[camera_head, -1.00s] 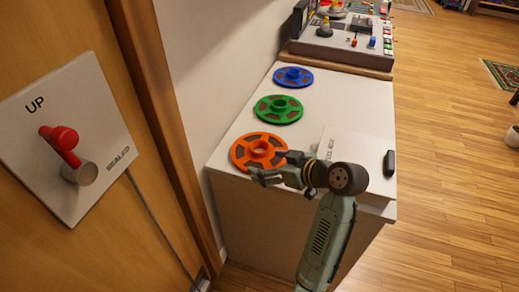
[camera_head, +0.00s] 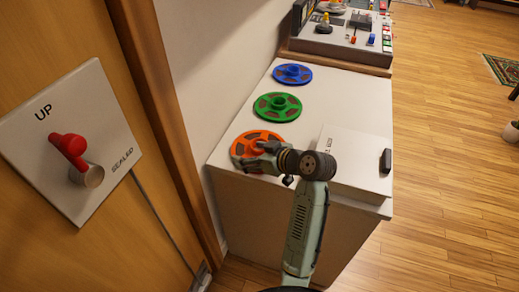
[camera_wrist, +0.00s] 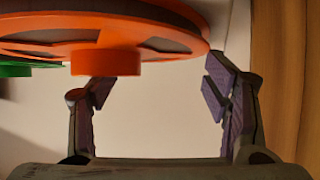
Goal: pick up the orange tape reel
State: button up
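The orange tape reel (camera_head: 244,141) lies flat at the near end of the white cabinet top, with its raised hub partly hidden by my gripper. My gripper (camera_head: 258,156) is at the near right part of the reel. In the wrist view my gripper (camera_wrist: 158,92) is open, with its two fingers apart and nothing held between them. The orange reel (camera_wrist: 180,22) fills the top of that view, its hub (camera_wrist: 105,62) close to the left finger. I cannot tell whether a finger touches the reel.
A green reel (camera_head: 277,107) and a blue reel (camera_head: 292,74) lie behind the orange one. A white box (camera_head: 350,160) with a black handle stands to the right on the cabinet top. A control console (camera_head: 345,35) is at the back, and the wall runs along the left.

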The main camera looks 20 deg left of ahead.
jog(key=c, duration=1.2)
notch_tip(320, 180, up, 10)
jog(key=shift+r+b, duration=0.1)
jog(key=shift+b, duration=0.7)
grip_shut()
